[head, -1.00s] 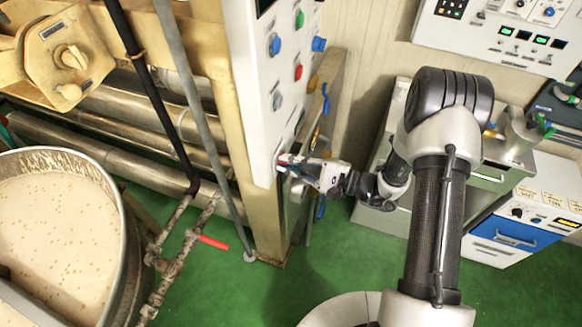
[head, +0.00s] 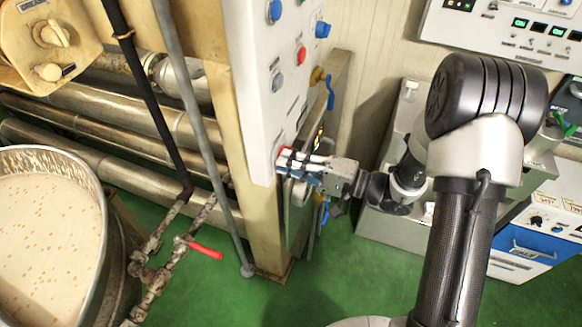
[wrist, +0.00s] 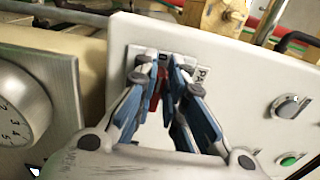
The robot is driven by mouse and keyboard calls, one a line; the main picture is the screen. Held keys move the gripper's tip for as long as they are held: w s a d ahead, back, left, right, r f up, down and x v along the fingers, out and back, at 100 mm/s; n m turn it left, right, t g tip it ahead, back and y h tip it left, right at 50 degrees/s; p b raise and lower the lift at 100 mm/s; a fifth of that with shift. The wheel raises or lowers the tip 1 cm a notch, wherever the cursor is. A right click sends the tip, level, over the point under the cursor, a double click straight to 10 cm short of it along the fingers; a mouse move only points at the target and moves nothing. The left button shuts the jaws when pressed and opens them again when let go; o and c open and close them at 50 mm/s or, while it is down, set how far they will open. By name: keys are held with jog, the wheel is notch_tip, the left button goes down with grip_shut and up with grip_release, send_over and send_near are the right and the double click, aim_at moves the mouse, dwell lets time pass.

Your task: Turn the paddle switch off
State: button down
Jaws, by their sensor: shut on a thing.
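The paddle switch (wrist: 155,92) shows in the wrist view as a red piece between my fingertips, on the white control panel, beside a label of which "PA" can be read. My gripper (wrist: 165,75) is shut on it with its blue-padded fingers, which hide most of the switch. In the head view my gripper (head: 284,160) reaches from the right to the lower end of the white panel (head: 258,90); a bit of red shows at its fingertips.
A grey knob (wrist: 290,106) and a green button (wrist: 289,160) sit right of my gripper in the wrist view. A numbered dial (wrist: 15,110) is at the left. In the head view, a kettle (head: 104,215) stands left and a red-handled valve (head: 205,250) sits low on the pipes.

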dwell(0.3)
jog(key=c, duration=1.7)
grip_release()
jog(key=shift+o, duration=0.2)
jog(key=v, duration=1.2)
